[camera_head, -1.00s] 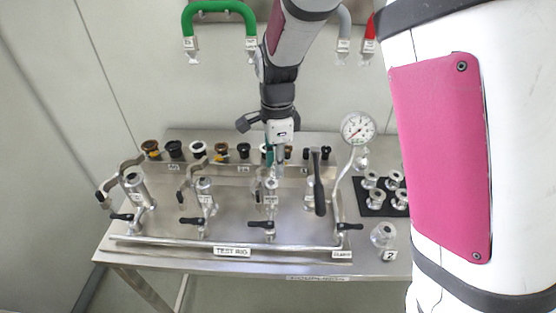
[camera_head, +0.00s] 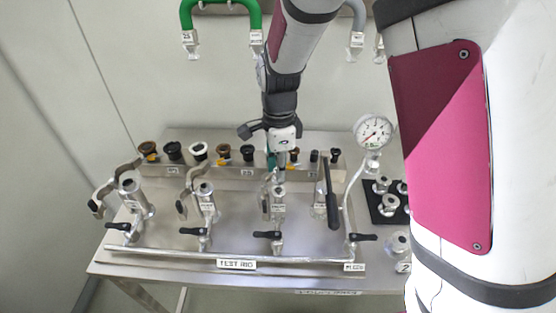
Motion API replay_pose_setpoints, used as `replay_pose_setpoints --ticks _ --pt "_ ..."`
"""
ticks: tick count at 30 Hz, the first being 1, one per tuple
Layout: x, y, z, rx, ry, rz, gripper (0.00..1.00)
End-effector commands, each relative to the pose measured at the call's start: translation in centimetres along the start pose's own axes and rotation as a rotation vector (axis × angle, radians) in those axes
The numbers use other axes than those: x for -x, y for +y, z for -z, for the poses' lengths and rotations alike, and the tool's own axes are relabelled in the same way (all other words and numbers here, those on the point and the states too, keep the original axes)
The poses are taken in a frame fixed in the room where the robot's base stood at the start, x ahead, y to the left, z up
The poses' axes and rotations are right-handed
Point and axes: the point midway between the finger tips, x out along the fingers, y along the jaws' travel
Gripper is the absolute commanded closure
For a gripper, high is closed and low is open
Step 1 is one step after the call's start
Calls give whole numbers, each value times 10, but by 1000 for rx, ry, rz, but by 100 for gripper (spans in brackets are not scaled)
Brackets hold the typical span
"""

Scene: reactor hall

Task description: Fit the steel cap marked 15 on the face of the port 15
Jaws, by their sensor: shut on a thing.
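My gripper (camera_head: 281,161) is above the third port from the left on the test rig. It is shut on a small steel piece, which looks like the steel cap; its mark cannot be read and it is mostly hidden by the fingers. Beneath it stands the third port (camera_head: 278,199), an upright steel stub with a small label too blurred to read. I cannot tell whether the held piece touches the port face. Similar ports stand to the left (camera_head: 206,203) and far left (camera_head: 131,192), and another is partly hidden behind a black handle on the right.
The black handle (camera_head: 332,197) rises just right of the gripper. A pressure gauge (camera_head: 373,131) stands beyond it. Several knobs (camera_head: 223,152) line the back ledge. Steel fittings (camera_head: 388,205) sit on a black mat at right. Hinged clamps (camera_head: 103,200) stand by the left ports.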

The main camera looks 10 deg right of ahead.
Motion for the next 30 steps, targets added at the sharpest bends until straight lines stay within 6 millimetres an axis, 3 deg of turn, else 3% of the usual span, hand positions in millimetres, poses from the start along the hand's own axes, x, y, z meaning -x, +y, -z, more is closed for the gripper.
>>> replay_pose_setpoints --ticks 16,30 --pt "-34 -1 0 0 0 0 100" --pt "-37 0 0 1 0 1 100"
